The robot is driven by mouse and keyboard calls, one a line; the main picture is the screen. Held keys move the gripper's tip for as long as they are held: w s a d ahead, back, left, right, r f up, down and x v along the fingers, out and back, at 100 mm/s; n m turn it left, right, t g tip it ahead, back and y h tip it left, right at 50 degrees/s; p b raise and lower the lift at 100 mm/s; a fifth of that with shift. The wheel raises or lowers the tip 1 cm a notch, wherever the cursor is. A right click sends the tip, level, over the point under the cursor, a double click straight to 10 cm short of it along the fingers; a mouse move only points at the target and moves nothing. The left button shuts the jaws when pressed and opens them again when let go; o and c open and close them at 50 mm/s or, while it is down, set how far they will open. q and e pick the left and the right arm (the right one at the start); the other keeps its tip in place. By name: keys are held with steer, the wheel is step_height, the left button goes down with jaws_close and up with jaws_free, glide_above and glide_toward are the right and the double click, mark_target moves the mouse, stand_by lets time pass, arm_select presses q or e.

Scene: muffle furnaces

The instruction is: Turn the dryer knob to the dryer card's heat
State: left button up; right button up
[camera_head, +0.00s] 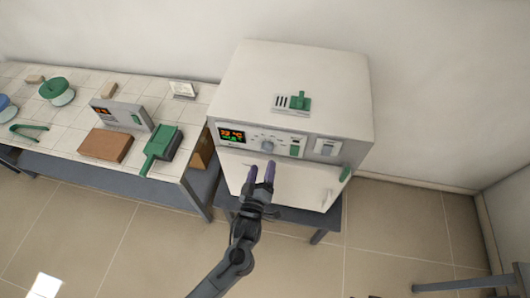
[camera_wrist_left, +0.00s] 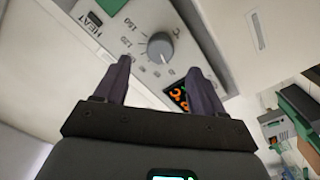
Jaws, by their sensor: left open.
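The dryer (camera_head: 300,75) is a white box unit with a front panel. Its grey round knob (camera_head: 268,146) sits right of the lit display (camera_head: 232,135). In the left wrist view the knob (camera_wrist_left: 160,46) shows beside printed scale numbers and a HEAT label (camera_wrist_left: 93,20); its exact setting is hard to read. My left gripper (camera_head: 261,174) is open, its dark purple fingers pointing at the panel, just below and apart from the knob. A small white card (camera_head: 183,89) stands on the tiled bench; its text is unreadable. My right gripper is not in view.
A tiled bench (camera_head: 75,105) at left holds a brown block (camera_head: 105,145), a green-handled tool (camera_head: 162,147), a grey box with display (camera_head: 122,113) and green-lidded dish (camera_head: 57,91).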

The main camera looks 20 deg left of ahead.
mark_target(266, 151)
arm_select(q)
steer(key=shift+w+a+p, duration=0.1)
steer(key=shift+w+a, duration=0.1)
steer(key=shift+w, duration=0.95)
steer(key=shift+w+a+p, duration=0.1)
steer(key=shift+w+a, duration=0.1)
steer(key=shift+w, duration=0.9)
steer(key=shift+w+a+p, duration=0.1)
steer(key=shift+w+a, duration=0.1)
steer(key=shift+w, duration=0.95)
steer(key=shift+c, duration=0.4)
steer(key=c, duration=1)
